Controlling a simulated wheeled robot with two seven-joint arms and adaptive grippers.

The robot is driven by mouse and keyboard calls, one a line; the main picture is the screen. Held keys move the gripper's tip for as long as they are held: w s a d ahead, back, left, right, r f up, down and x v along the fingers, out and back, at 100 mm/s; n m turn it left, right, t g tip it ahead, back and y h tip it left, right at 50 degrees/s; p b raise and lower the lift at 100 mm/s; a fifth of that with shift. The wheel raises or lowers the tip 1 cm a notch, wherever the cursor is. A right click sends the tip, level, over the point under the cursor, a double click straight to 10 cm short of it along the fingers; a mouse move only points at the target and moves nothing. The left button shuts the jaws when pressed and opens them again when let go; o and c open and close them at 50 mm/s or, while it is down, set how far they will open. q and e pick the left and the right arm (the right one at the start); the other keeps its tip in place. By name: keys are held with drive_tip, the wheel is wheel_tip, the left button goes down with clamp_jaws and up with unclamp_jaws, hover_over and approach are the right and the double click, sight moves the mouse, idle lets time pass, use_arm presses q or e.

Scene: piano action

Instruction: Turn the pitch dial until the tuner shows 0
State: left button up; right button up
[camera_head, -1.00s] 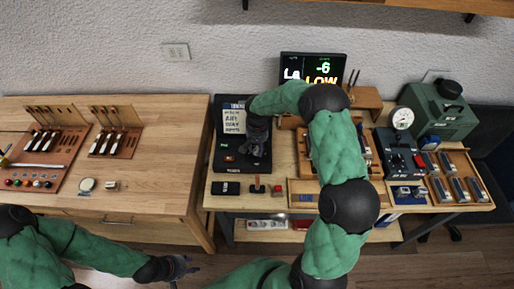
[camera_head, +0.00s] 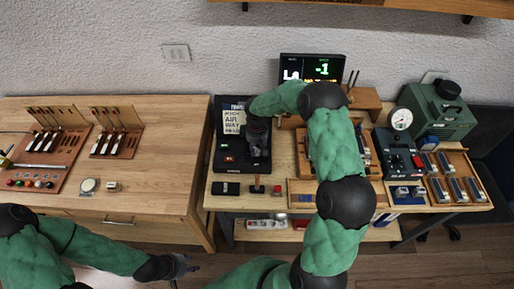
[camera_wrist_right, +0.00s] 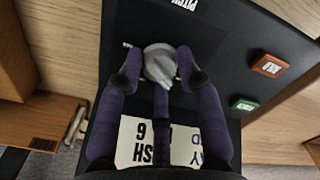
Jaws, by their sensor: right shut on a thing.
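The tuner (camera_head: 312,69) is a dark screen at the back of the right table and reads -1 in green. A line of text below the number is mostly hidden by my right arm. The pitch dial (camera_wrist_right: 160,64) is a grey knob on a black panel, with a PITCH label beyond it in the right wrist view. My right gripper (camera_wrist_right: 159,68) is shut on the dial, one finger on each side. In the head view my right gripper (camera_head: 258,148) is over the black panel (camera_head: 228,160) and hides the dial. My left gripper (camera_head: 184,267) hangs in front of the left table, away from the panel.
Trays, a gauge unit (camera_head: 398,150) and a green machine (camera_head: 440,112) stand to the right. The left table (camera_head: 160,160) holds tool racks, with clear wood at its right.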

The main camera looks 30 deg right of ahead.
sight(256, 148)
drive_tip(key=shift+w+r+n, duration=0.1)
drive_tip(key=shift+w+n, duration=0.15)
drive_tip(key=shift+n, duration=0.65)
drive_tip(key=o, duration=1)
drive_tip(key=shift+c, duration=0.2)
drive_tip(key=shift+o, duration=0.9)
drive_tip(key=shift+a, duration=0.1)
drive_tip(key=shift+s, duration=0.1)
wheel_tip(256, 148, up, 12)
